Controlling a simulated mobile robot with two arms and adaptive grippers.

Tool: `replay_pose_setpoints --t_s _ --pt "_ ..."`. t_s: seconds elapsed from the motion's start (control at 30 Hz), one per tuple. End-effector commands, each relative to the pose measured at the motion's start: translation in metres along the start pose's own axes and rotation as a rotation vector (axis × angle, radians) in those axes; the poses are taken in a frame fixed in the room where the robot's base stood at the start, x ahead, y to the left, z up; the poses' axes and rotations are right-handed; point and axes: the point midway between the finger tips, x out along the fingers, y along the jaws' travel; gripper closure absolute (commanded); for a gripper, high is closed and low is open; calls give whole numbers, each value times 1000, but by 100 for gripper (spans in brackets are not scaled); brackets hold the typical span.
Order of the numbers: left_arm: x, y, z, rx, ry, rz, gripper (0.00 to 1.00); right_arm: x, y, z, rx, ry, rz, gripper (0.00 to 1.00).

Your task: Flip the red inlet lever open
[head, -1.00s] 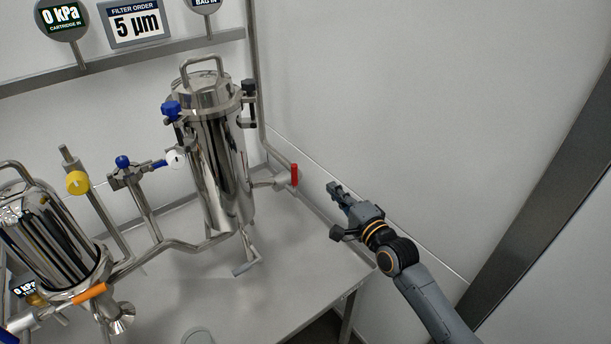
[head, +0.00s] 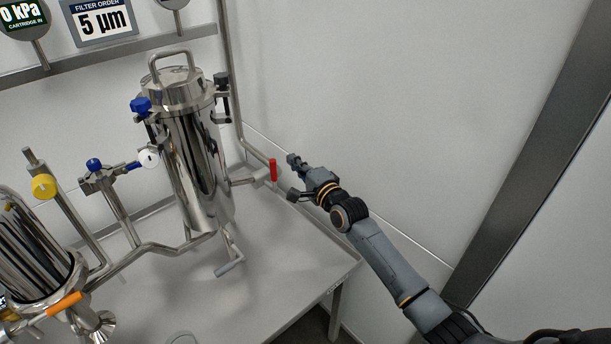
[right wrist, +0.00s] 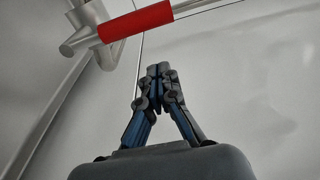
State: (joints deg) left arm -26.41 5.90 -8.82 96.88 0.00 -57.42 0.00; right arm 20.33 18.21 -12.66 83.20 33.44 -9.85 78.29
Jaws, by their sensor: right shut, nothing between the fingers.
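The red inlet lever (head: 273,170) stands upright on a pipe at the right side of the tall steel tank (head: 195,160). In the right wrist view the red lever (right wrist: 136,22) runs across the top, joined to a steel valve body at its left. My right gripper (head: 292,158) is just right of the lever in the head view, apart from it. In the right wrist view its fingertips (right wrist: 158,70) are together and empty, below the lever in the picture. My left gripper is not in view.
A steel table (head: 290,255) carries the tanks and pipes. An orange lever (head: 64,304), a yellow knob (head: 43,187) and a blue knob (head: 140,106) are at the left. A bare wall (head: 400,100) stands behind my right arm.

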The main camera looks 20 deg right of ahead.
Motion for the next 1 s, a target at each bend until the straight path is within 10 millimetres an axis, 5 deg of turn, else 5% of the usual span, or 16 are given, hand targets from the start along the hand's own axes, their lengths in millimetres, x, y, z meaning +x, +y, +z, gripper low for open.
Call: replay_pose_setpoints --t_s 0.33,1.0 --pt "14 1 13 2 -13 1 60 -9 0 35 2 0 1 100" --pt "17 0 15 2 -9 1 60 -10 -1 41 -39 0 -4 100"
